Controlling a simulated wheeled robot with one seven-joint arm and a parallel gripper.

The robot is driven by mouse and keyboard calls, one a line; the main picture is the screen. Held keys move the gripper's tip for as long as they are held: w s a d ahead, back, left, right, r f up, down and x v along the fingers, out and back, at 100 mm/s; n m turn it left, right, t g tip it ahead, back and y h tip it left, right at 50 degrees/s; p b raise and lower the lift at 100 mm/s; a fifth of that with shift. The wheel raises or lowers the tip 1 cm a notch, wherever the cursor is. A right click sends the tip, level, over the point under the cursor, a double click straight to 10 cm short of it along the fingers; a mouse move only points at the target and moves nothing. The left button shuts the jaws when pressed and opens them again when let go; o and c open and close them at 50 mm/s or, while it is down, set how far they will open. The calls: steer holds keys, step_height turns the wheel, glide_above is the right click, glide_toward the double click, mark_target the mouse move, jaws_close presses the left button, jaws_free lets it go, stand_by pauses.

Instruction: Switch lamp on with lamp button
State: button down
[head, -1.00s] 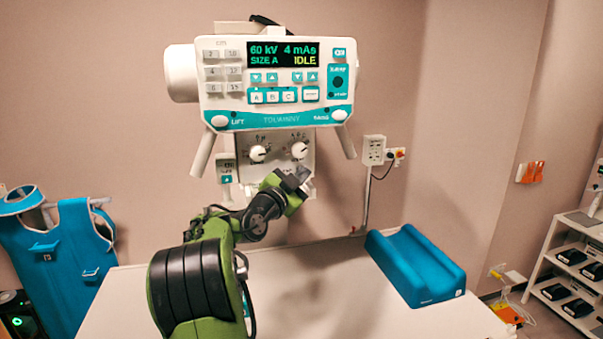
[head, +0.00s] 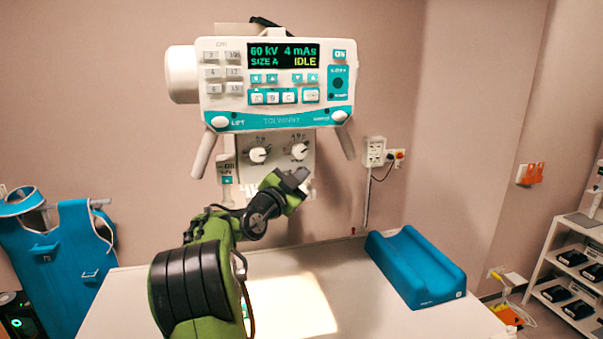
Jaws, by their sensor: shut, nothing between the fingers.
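The X-ray head with its control panel (head: 275,85) hangs at the back, its display reading 60 kV, 4 mAs, SIZE A, IDLE. Below it is the collimator box (head: 278,160) with two white knobs. A bright rectangle of lamp light (head: 290,306) lies on the table. My gripper (head: 300,177) is shut and empty in front of the lower right part of the collimator box, below the right knob. I cannot pick out the lamp button; the gripper may be hiding it. I cannot tell whether the fingertips touch the box.
The white table (head: 385,318) spreads below my arm. A blue cradle-shaped pad (head: 415,268) lies on its right side. A blue apron (head: 72,255) hangs at the left. A wall socket box (head: 375,150) is right of the head, and a shelf rack (head: 570,275) stands far right.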

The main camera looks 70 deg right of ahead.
stand_by(0.4)
steer(key=shift+s+a+f+b, duration=0.1)
steer(key=shift+a+b, duration=0.05)
steer(key=shift+b, duration=0.45)
steer(key=shift+s+a+b, duration=0.35)
steer(key=shift+a+b, duration=0.1)
steer(key=shift+a, duration=0.05)
steer(key=s+a+b, duration=0.1)
steer(key=a+b, duration=0.2)
steer(key=s+a+b, duration=0.1)
steer(key=shift+s+a, duration=0.15)
steer(key=shift+s, duration=0.15)
stand_by(0.4)
